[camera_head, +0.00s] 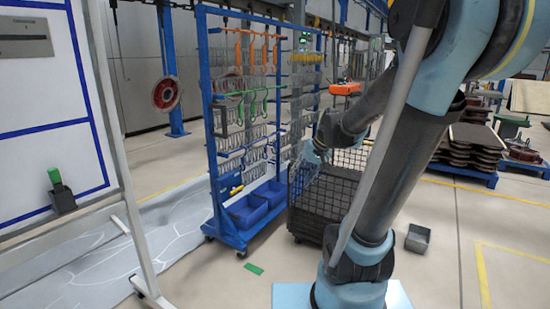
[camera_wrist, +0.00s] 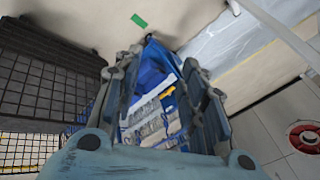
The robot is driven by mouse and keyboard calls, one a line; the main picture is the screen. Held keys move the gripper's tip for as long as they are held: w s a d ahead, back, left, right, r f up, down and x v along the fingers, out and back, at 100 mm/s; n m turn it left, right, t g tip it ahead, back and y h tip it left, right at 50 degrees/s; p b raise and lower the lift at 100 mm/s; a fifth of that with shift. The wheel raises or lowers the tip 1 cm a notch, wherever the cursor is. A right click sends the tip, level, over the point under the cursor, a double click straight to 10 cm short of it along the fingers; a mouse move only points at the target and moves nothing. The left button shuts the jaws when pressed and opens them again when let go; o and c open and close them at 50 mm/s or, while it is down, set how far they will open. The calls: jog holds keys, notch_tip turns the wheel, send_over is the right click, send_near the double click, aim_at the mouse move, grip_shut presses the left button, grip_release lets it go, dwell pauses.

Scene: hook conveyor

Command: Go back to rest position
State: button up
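My gripper (camera_head: 312,158) is raised between the blue hook rack and the black mesh crate in the head view, small and partly blurred against them. In the wrist view my gripper (camera_wrist: 163,62) has its two fingers apart, with nothing visible held between them. The blue rack (camera_head: 212,150) stands upright, hung with many metal hooks and some orange and green ones. Parts of the rack (camera_wrist: 168,78) show between and beyond the fingers in the wrist view. My arm reaches out from the right of the head view.
Blue bins (camera_head: 247,211) sit at the rack's base. The black mesh crate (camera_head: 322,198) stands close to its right. A grey box (camera_head: 418,238) and a green piece (camera_head: 254,269) lie on the floor. A white board (camera_head: 45,105) stands left. Pallets (camera_head: 465,172) stand at right.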

jog(key=s+d+f+h, duration=0.1)
jog(key=s+d+f, duration=0.1)
jog(key=s, duration=0.4)
jog(key=s+d+f+g+h, duration=0.1)
jog(key=s+d+f+h, duration=0.1)
jog(key=s, duration=0.4)
jog(key=s+d+f+h, duration=0.1)
jog(key=s+d+f, duration=0.2)
jog(key=s+d, duration=0.2)
jog(key=shift+s+d+f, duration=0.3)
jog(key=shift+s+f, duration=0.1)
jog(key=shift+s, duration=0.55)
